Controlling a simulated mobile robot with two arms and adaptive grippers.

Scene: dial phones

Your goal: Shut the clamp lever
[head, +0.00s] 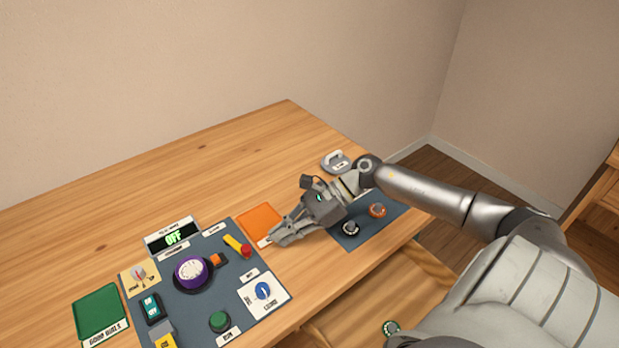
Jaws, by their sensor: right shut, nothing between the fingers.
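A grey control panel (256,267) lies on the wooden table. Near its upper right edge is a yellow lever with a red end (238,246), which looks like the clamp lever; the small labels near it are too small to read surely. It slants down to the right, and I cannot tell whether it is shut. A purple dial (191,271) with an orange block beside it is left of the lever. My right gripper (274,239) is shut and empty, just right of the lever and apart from it, over the edge of an orange mat. My left gripper is out of view.
A display reading OFF (173,237) stands behind the panel. A green pad (99,311) lies at left and an orange mat (259,219) at right. A second grey mat (346,243) bears small round parts under my right arm. The back of the table is clear.

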